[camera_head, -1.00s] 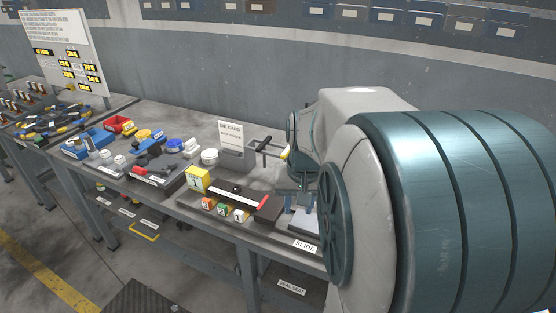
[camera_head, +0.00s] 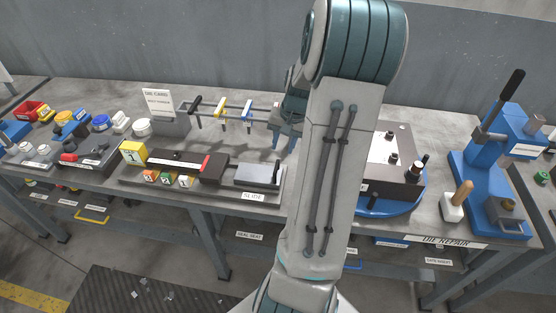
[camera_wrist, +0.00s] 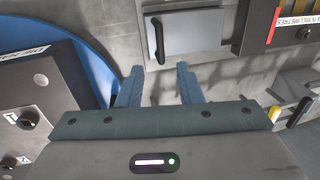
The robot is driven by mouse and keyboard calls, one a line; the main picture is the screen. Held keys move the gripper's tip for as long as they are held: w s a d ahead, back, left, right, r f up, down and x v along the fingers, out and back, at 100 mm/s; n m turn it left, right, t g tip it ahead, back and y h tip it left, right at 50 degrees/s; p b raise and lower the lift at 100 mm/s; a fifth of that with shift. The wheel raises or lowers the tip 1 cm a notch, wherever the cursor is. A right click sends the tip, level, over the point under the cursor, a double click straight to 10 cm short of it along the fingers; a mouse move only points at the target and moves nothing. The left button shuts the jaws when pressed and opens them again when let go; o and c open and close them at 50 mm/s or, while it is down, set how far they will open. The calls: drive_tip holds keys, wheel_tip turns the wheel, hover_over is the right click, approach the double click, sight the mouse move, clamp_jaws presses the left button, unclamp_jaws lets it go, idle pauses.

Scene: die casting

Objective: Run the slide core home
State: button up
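The slide core is a pale grey block (camera_head: 257,174) on a dark base behind the SLIDE label (camera_head: 253,196), left of my arm. A dark upright handle (camera_head: 277,171) stands at its right end. In the wrist view the grey block (camera_wrist: 195,30) lies at the top, with its black handle (camera_wrist: 158,40) just beyond the fingertips. My gripper (camera_wrist: 160,76) is open and empty, its two blue fingers apart above the bench. In the head view my gripper (camera_head: 285,138) is behind the slide and partly hidden by my arm.
A die plate (camera_head: 400,188) on a blue round base stands right of my arm. A blue press (camera_head: 480,170) stands farther right. A dark gauge with a red end (camera_head: 190,164), numbered blocks and coloured clamps (camera_head: 220,108) are to the left. Bare bench lies behind the slide.

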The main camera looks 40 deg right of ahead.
sight(277, 166)
drive_tip(key=f, duration=0.5)
drive_tip(key=w+a+f, duration=0.1)
drive_tip(key=f, duration=0.2)
drive_tip(key=shift+w+p, duration=0.1)
drive_tip(key=shift+p, duration=0.3)
clamp_jaws()
